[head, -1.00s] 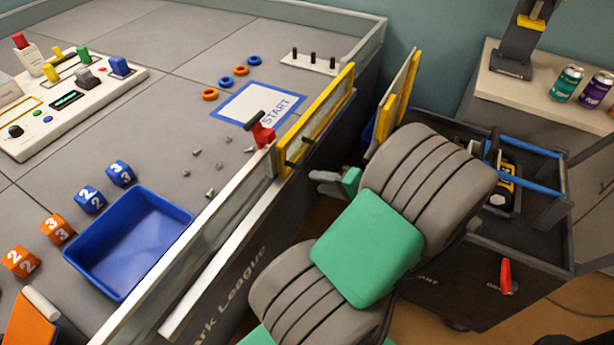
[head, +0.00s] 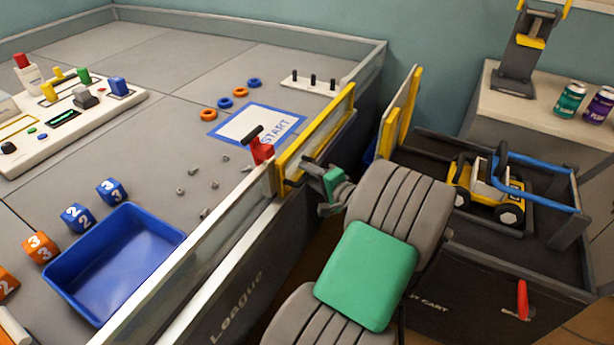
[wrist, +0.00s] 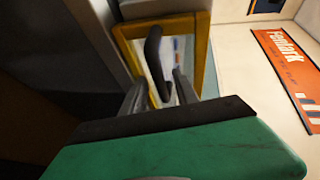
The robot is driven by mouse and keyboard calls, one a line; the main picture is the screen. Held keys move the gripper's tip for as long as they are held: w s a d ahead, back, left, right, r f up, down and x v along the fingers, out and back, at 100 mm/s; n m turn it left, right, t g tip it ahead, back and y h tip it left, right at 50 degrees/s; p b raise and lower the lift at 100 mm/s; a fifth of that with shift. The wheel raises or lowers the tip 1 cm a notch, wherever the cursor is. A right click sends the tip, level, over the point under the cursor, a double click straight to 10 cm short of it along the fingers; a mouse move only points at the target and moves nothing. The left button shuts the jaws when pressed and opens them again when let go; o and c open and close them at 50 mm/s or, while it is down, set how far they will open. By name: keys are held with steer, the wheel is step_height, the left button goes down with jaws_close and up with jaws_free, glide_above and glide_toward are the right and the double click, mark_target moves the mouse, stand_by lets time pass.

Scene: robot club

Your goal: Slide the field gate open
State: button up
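The field gate (head: 318,132) is a yellow-framed clear panel in the field's near wall, beside a red clamp (head: 262,151) with a black lever. My gripper (head: 312,174) is at the gate's outer face, near its lower left part. In the wrist view the gate's yellow frame (wrist: 203,50) surrounds a dark upright handle (wrist: 154,52). My two grey fingers (wrist: 162,90) are apart, one on each side of the handle's lower end. I cannot tell whether they touch it.
A grey field wall (head: 190,268) runs left of the gate. A second yellow-framed panel (head: 400,108) stands to the right. A dark cart (head: 440,290) holding a yellow toy vehicle (head: 487,190) is right of my arm. A blue tray (head: 118,262) lies inside the field.

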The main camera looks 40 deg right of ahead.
steer(key=shift+w+f, duration=0.15)
steer(key=shift+w, duration=0.5)
steer(key=shift+c, duration=0.4)
jaws_close()
stand_by(0.5)
